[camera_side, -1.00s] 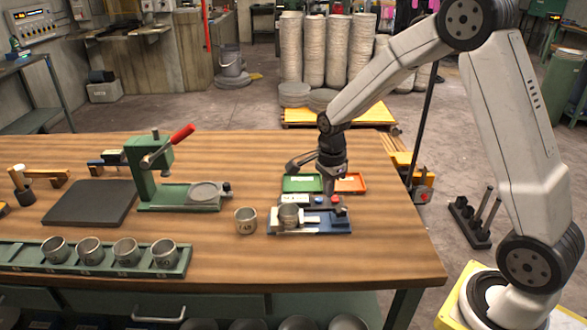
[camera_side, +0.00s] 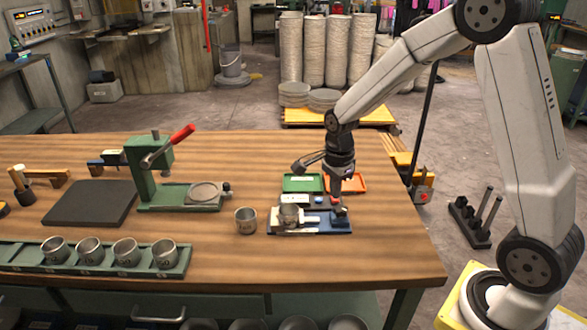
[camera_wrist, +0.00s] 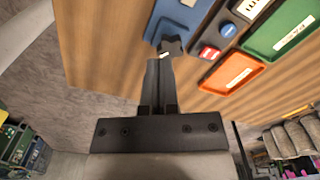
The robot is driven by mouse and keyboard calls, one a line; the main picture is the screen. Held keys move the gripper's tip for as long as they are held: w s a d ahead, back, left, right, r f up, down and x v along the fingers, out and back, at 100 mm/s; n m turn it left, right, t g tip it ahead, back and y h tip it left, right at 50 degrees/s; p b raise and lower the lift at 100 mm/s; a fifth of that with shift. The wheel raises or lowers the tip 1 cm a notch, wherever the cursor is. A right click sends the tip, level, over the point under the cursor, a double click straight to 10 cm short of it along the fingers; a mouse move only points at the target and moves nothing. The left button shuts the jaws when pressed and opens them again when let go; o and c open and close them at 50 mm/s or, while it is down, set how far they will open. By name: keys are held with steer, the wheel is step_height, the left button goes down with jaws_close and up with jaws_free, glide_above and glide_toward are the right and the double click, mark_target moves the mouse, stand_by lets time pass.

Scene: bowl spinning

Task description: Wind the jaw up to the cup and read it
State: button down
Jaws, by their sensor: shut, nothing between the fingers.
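The measuring fixture with its blue base (camera_side: 325,229) stands near the front right of the bench. A grey metal cup (camera_side: 289,213) sits at its left end. The pale sliding jaw (camera_side: 311,220) lies just right of the cup; whether they touch I cannot tell. My gripper (camera_side: 339,208) is shut and empty, pointing down at the fixture's right end. In the wrist view my gripper (camera_wrist: 162,62) reaches to the dark winding knob (camera_wrist: 172,46) by the blue base (camera_wrist: 186,18); contact is unclear. The reading is not legible.
Behind the fixture lie a green tray (camera_side: 303,183) and an orange tray (camera_side: 355,183). A blue button (camera_wrist: 228,29) and a red button (camera_wrist: 208,52) sit close by. A loose cup (camera_side: 245,221) stands left. A rack (camera_side: 100,267) holds several cups.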

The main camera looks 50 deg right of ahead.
steer(key=shift+f, duration=0.15)
steer(key=shift+f, duration=3.35)
steer(key=shift+d, duration=0.35)
steer(key=shift+w+d, duration=0.3)
steer(key=shift+w, duration=0.55)
steer(key=shift+w+a, duration=0.2)
steer(key=shift+a, duration=0.2)
steer(key=shift+r, duration=0.15)
steer(key=shift+r, duration=2.9)
